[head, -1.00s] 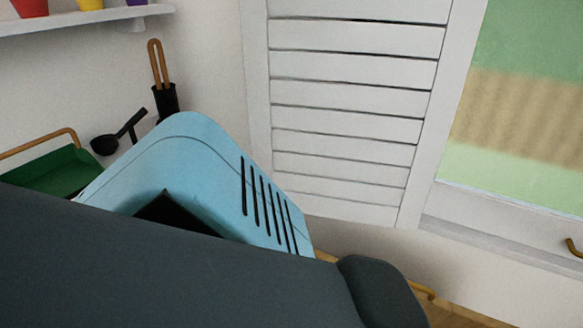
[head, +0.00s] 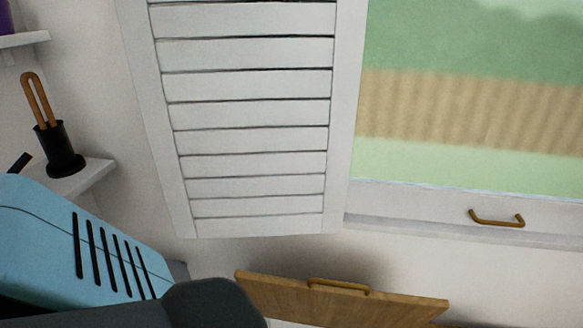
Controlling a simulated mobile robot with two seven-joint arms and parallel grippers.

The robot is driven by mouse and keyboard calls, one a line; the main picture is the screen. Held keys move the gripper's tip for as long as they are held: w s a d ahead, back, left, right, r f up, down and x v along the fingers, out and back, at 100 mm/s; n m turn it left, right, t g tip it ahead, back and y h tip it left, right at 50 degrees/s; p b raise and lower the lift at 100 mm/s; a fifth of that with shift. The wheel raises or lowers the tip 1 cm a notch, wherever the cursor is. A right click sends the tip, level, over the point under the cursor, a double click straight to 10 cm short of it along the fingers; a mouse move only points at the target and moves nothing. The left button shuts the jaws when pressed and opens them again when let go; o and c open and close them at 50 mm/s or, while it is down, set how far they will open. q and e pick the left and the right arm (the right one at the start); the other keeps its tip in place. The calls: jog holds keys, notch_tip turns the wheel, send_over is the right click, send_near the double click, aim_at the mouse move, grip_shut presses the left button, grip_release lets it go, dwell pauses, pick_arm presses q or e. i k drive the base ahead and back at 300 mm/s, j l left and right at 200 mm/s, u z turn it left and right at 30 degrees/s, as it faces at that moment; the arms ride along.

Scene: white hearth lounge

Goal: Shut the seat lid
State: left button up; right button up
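A wooden panel (head: 345,303) with a brass handle on its upper edge shows at the bottom of the head view, below the louvred shutter. It looks like the seat lid and appears raised and tilted, not lying flat. Its lower part is cut off by the picture edge, so the seat under it is hidden. Neither of my grippers is in view. A dark grey rounded part, probably of my arm, is at the bottom left, close to the panel's left end in the picture; I cannot tell whether they touch.
A light blue slotted casing (head: 60,240) fills the lower left, close to me. Behind it, a black holder (head: 58,150) with wooden-handled tongs stands on a white ledge. A white louvred shutter (head: 250,110) hangs beside the window (head: 470,100). A brass handle (head: 497,220) shows below the window.

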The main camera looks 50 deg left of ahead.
aim_at(319, 302)
jog(key=u, duration=1.15)
jog(key=k+l+u, duration=0.25)
jog(key=l+u, duration=0.15)
jog(key=k+l+u, duration=0.4)
jog(key=i+j, duration=0.1)
jog(key=i, duration=0.5)
